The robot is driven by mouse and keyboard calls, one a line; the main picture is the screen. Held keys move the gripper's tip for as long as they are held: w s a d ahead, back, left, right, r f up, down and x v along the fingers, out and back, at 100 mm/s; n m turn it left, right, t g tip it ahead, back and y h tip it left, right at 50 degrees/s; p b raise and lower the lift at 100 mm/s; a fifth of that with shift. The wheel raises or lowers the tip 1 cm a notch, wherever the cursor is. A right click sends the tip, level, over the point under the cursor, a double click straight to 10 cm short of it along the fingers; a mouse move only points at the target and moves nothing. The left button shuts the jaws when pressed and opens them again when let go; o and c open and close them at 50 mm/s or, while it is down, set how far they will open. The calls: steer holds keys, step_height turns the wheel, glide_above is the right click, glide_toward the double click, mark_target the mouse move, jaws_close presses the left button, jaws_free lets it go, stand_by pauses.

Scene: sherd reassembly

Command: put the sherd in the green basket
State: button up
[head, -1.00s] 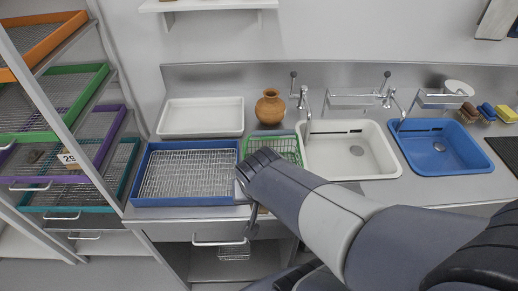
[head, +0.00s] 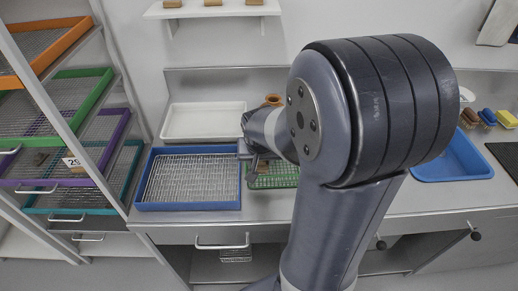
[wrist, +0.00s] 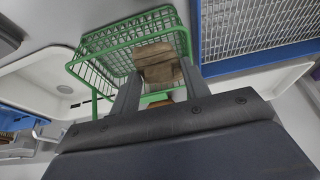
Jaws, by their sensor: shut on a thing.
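The green wire basket (head: 285,176) stands on the counter between the blue tray and the sinks, partly hidden by my arm. In the wrist view the basket (wrist: 97,42) fills the upper middle, mesh side visible. My gripper (wrist: 158,75) is shut on a brown, block-like sherd (wrist: 157,60), held between its two fingertips. The sherd overlaps the basket in that view; I cannot tell if it is above the rim or inside. In the head view my gripper (head: 250,163) is at the basket's left end, and the sherd is hard to make out.
A blue-rimmed wire tray (head: 190,204) lies close on the left, with a white tray (head: 205,121) behind it. A clay pot (head: 274,100) stands behind the basket, mostly hidden by my arm. A drawer rack stands far left.

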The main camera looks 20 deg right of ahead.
steer(key=w, duration=0.1)
steer(key=w+d+f, duration=0.1)
steer(key=w+p, duration=0.1)
steer(key=shift+w+d+f, duration=0.3)
steer(key=shift+w, duration=0.1)
steer(key=shift+f+b, duration=0.6)
steer(key=o, duration=1)
steer(key=shift+r, duration=0.1)
